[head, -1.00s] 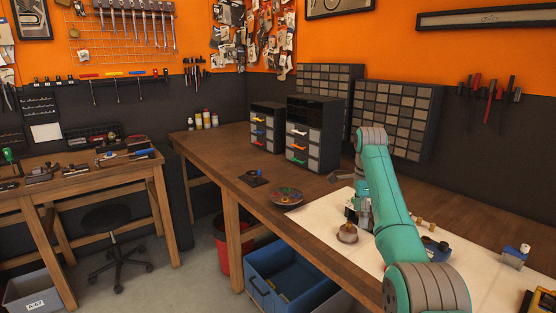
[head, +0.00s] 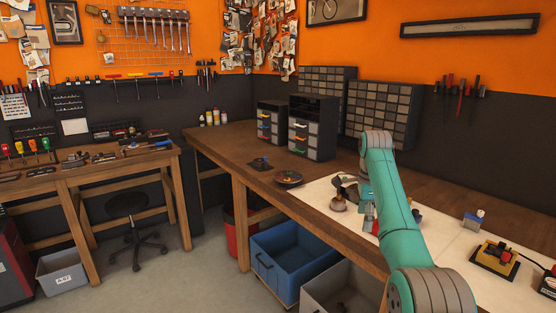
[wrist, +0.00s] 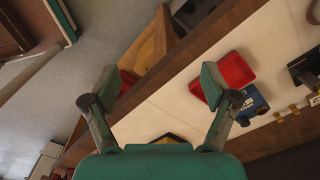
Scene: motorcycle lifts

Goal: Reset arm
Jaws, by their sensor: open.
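My green arm (head: 388,200) reaches over the workbench (head: 228,160) in the head view. It hides most of my gripper there. In the wrist view my gripper (wrist: 160,90) has its two fingers spread wide apart, with nothing between them. The bench edge and the pale mat (wrist: 185,105) lie beyond the fingers. A red tray (wrist: 238,70) and a blue object (wrist: 251,104) are by the right finger.
On the bench, a dark round dish (head: 288,178) and a brown knob-like piece (head: 338,204) sit left of my arm. Drawer cabinets (head: 316,130) stand at the back. A blue bin (head: 300,260) is under the bench.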

